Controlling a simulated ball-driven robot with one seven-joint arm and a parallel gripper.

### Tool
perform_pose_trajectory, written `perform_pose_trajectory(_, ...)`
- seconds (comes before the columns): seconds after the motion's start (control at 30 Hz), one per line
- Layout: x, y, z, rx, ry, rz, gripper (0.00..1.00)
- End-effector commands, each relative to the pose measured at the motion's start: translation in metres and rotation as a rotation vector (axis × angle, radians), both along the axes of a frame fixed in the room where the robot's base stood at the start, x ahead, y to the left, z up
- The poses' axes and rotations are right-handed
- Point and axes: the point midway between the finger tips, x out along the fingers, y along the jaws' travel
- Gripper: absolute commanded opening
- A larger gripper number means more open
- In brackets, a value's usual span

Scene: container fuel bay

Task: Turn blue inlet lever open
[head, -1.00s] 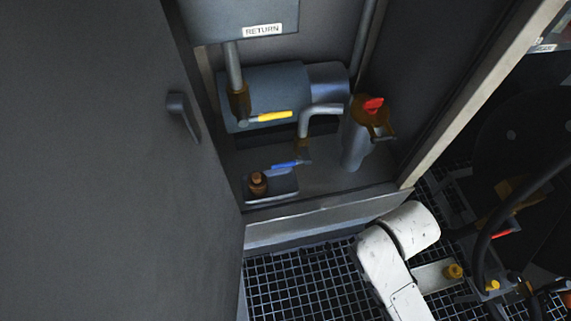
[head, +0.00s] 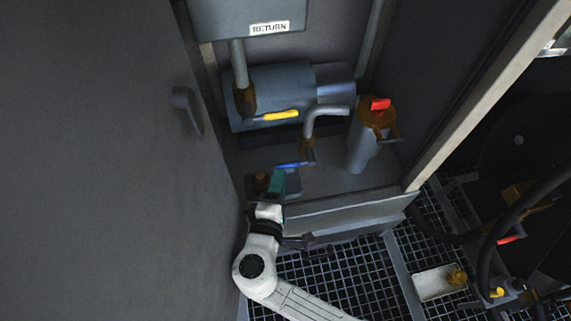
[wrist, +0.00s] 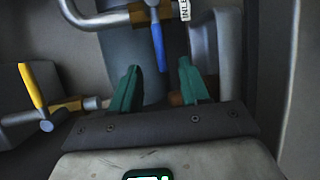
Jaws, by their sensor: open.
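The blue inlet lever (head: 292,165) lies roughly crosswise low in the cabinet, below the bent grey pipe. In the wrist view the blue lever (wrist: 157,48) hangs from a brass valve body, beside a partly visible label reading "INLE". My gripper (head: 277,183) is at the cabinet's front sill, just in front of the lever. In the wrist view my gripper (wrist: 155,82) has its two green fingers apart and nothing between their tips. The lever's end lies ahead of the gap between the fingers; whether it touches them I cannot tell.
A yellow lever (head: 281,116) sits on the pipe below the RETURN box (head: 270,27). A filter with a red knob (head: 380,104) stands at right. The open door (head: 110,160) closes off the left side.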

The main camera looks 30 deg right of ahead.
Motion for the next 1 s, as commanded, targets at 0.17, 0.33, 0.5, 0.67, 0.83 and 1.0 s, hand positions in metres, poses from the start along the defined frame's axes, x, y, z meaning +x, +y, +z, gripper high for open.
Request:
perform_pose_trajectory(0.17,0.02,-0.017,-0.007,0.004,-0.002,-0.006,0.45)
perform_pose_trajectory(0.33,0.039,-0.032,-0.011,0.003,-0.001,-0.006,0.45)
perform_pose_trajectory(0.5,0.05,-0.04,-0.013,0.003,0.0,-0.004,0.45)
perform_pose_trajectory(0.67,0.052,-0.042,-0.012,0.003,0.0,-0.004,0.45)
perform_pose_trajectory(0.83,0.052,-0.042,-0.012,0.003,0.001,-0.005,0.44)
perform_pose_trajectory(1.0,0.052,-0.042,-0.012,0.003,0.001,-0.005,0.28)
